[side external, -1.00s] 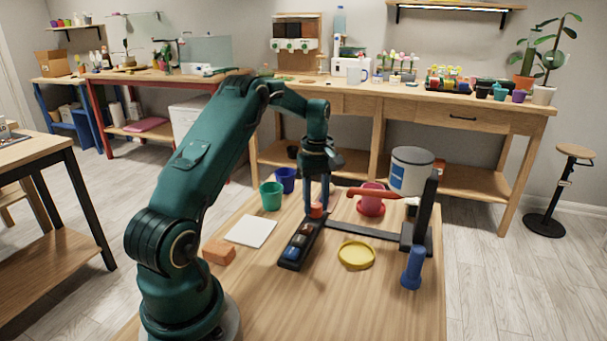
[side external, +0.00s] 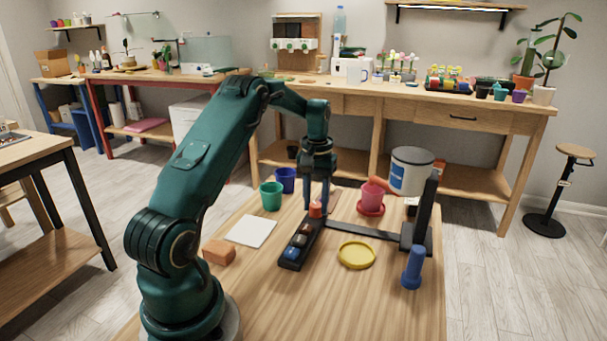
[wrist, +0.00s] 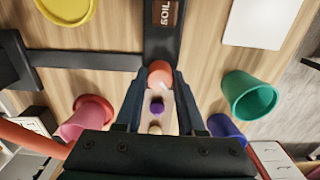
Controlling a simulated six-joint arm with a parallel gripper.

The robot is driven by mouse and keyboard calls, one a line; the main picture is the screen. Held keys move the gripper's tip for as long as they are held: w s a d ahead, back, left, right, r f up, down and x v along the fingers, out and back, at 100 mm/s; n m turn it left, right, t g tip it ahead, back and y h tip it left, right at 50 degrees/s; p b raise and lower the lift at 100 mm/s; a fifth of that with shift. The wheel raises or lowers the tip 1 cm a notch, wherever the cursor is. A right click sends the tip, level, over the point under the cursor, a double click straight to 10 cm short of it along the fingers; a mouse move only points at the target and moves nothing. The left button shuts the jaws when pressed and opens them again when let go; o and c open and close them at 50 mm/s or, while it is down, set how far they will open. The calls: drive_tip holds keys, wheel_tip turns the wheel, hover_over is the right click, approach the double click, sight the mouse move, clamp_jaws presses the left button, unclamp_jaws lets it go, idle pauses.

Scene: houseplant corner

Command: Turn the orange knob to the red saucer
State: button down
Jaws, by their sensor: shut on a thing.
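My gripper (side external: 318,198) points down at the far end of the black knob strip (side external: 312,240), its fingers shut on the orange knob (side external: 316,211). In the wrist view the orange knob (wrist: 160,72) sits between the fingertips. The saucer rim also shows in the wrist view (wrist: 102,103). A red-orange spout (side external: 384,184) comes from the white tank (side external: 412,170) and reaches over the pink pot.
Other knobs, one blue (side external: 292,253), sit nearer on the strip. Green (side external: 271,196) and blue (side external: 286,179) pots stand behind. Bare table is in front.

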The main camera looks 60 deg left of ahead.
sight(316, 205)
drive_tip(key=shift+m, duration=0.4)
drive_tip(key=c, duration=0.5)
unclamp_jaws()
drive_tip(key=shift+r, duration=2.6)
